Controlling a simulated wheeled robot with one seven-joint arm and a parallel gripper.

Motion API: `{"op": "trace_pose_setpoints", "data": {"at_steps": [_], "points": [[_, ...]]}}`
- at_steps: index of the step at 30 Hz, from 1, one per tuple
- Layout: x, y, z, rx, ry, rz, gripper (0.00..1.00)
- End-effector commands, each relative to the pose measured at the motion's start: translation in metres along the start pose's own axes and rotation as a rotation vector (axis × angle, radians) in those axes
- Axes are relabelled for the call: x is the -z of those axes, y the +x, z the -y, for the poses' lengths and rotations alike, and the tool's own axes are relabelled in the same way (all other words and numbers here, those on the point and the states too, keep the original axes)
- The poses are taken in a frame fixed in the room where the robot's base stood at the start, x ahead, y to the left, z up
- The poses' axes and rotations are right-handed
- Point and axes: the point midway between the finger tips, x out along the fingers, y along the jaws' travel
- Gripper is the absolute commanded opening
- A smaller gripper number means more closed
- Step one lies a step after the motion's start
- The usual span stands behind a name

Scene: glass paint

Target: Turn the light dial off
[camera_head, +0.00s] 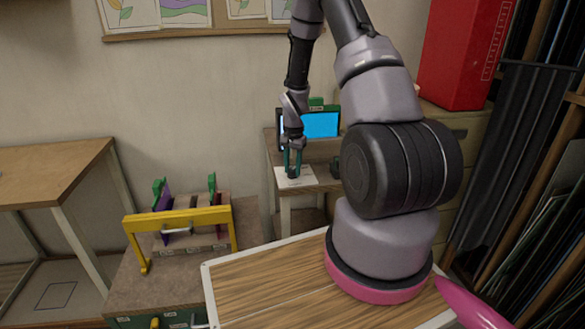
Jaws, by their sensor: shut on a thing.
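My gripper (292,168) points down at the small table by the wall, in the camera_head view. Its teal fingers are shut on a small dark knob, which I take to be the light dial (293,175). The dial stands on a white plate (303,181) at the table's front left. The fingers hide most of the dial, so I cannot tell which way it is turned. A bright blue panel (320,124) in a dark frame stands just behind and glows.
A yellow frame rack (182,220) stands on a cabinet at the left. A wooden table (45,172) is further left. A red box (463,52) sits at the back right, beside shelves of dark sheets (530,190). My own arm covers part of the small table's right side.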

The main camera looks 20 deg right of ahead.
Motion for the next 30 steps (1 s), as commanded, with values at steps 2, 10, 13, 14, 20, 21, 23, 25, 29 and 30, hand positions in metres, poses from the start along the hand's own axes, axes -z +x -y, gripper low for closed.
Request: {"op": "trace_pose_setpoints", "data": {"at_steps": [2,10,13,14,20,21,23,25,29,30], "points": [[0.0001,-0.0002,0.0001,0.000,-0.018,0.000,0.00],[0.0003,-0.0002,0.0001,0.001,-0.164,0.005,0.00],[0.0004,-0.0002,-0.0001,0.001,-0.246,0.007,0.00],[0.0004,-0.0002,-0.0002,0.001,-0.272,0.007,0.00],[0.0002,-0.0001,-0.0002,0.001,-0.444,0.013,0.00],[0.0003,-0.0001,-0.0003,0.001,-0.477,0.014,0.00],[0.0005,-0.0001,-0.0006,0.000,-0.524,0.015,0.00],[0.0005,-0.0001,-0.0005,0.000,-0.575,0.016,0.00],[0.0004,-0.0001,-0.0002,0.000,-0.657,0.018,0.00],[0.0003,-0.0001,-0.0001,0.001,-0.678,0.019,0.00]]}}
